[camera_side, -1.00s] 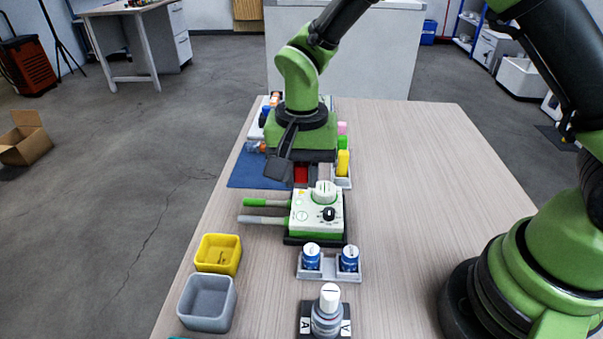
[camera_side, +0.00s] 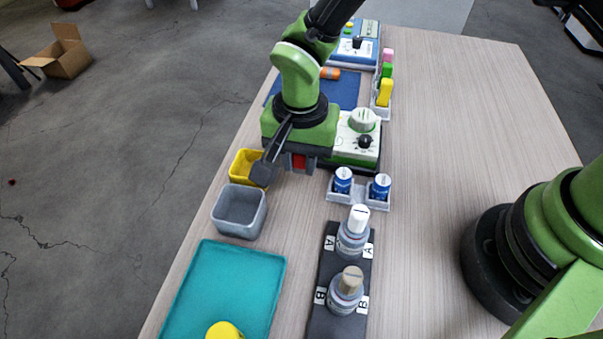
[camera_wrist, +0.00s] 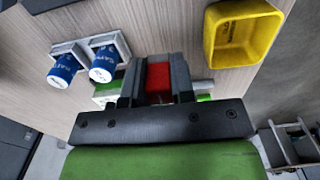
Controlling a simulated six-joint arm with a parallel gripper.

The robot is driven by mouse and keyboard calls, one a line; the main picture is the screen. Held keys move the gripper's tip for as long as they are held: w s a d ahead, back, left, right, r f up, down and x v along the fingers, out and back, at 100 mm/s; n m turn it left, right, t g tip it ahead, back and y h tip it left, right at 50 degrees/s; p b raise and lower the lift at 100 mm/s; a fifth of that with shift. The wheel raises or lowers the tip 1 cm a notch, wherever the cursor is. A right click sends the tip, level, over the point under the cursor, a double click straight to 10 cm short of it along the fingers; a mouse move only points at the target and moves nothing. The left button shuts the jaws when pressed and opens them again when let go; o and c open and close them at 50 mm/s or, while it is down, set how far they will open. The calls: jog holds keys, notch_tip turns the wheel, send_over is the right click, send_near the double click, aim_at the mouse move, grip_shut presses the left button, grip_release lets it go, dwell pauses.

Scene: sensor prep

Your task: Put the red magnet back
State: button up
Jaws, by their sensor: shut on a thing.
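The red magnet (camera_side: 298,161) is a small red block held between the jaws of my gripper (camera_side: 297,166), which is shut on it. It also shows in the wrist view (camera_wrist: 158,80), between the two dark fingers. A pale holder (camera_side: 379,114) at the back carries a pink, a green and a yellow (camera_side: 385,92) block in a row. My gripper is in front of that holder and to its left, beside the green and white instrument (camera_side: 357,140). The arm hides part of the instrument.
A yellow bin (camera_side: 240,166) and a grey bin (camera_side: 240,231) stand at left. Two blue-labelled vials (camera_side: 343,180) sit in a rack (camera_side: 361,201). Two bottles stand on a dark mat (camera_side: 325,265). A teal tray (camera_side: 205,290) lies in front. The right tabletop is mostly clear.

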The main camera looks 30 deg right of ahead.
aim_at(301, 187)
jog(key=shift+f, duration=2.3)
jog(key=shift+f, duration=0.2)
jog(key=o, duration=0.8)
jog(key=shift+c, duration=0.2)
jog(key=shift+r, duration=0.15)
